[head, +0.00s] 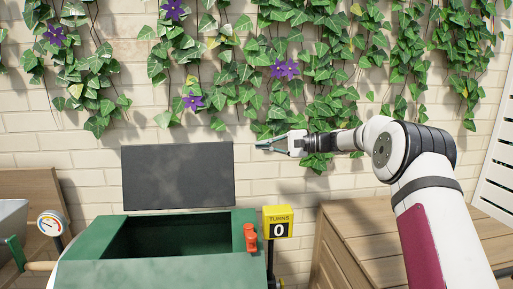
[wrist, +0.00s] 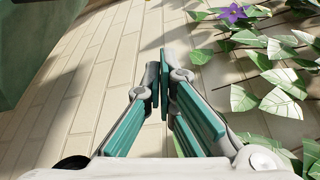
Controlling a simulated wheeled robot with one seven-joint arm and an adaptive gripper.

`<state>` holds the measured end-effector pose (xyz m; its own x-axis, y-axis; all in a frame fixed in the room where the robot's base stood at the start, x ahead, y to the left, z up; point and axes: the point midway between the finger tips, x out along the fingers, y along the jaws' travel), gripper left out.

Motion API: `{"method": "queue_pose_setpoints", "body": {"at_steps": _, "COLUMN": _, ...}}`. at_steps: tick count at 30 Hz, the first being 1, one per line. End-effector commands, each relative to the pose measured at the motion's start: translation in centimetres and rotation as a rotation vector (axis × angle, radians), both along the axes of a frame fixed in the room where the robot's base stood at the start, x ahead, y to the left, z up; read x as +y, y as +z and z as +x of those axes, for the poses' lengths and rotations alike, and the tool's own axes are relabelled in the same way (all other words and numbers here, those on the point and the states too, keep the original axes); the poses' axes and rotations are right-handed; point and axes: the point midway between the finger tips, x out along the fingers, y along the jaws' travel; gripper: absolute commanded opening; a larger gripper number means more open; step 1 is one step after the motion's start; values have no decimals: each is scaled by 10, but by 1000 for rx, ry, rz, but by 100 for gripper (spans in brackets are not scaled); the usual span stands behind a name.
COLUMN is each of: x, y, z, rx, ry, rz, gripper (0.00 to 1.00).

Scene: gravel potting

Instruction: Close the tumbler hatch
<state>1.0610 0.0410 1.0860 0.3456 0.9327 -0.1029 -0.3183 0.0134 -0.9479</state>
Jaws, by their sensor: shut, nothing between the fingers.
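The green tumbler (head: 150,272) stands at the lower left of centre in the head view, its top opening uncovered. Its dark grey hatch (head: 178,177) stands upright along the back of the opening, swung open. A red-orange latch (head: 251,238) sits at the right of the opening.
A yellow turns counter (head: 278,222) reading 0 stands right of the tumbler. A wooden cabinet (head: 420,225) is at the right, a dial gauge (head: 50,223) at the left. A brick wall (head: 85,180) with hanging ivy (head: 300,80) is behind.

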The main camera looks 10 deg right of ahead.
Motion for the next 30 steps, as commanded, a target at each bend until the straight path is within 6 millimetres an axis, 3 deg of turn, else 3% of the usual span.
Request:
{"method": "queue_pose_setpoints", "body": {"at_steps": 15, "x": 86, "y": -10, "z": 30, "rx": 2, "ry": 3, "rz": -3, "gripper": 0}}
{"method": "queue_pose_setpoints", "body": {"at_steps": 24, "x": 83, "y": 0, "z": 1, "rx": 3, "ry": 1, "rz": -2, "gripper": 0}}
{"method": "queue_pose_setpoints", "body": {"at_steps": 30, "x": 83, "y": 3, "z": -7, "rx": 3, "ry": 0, "rz": -2, "gripper": 0}}
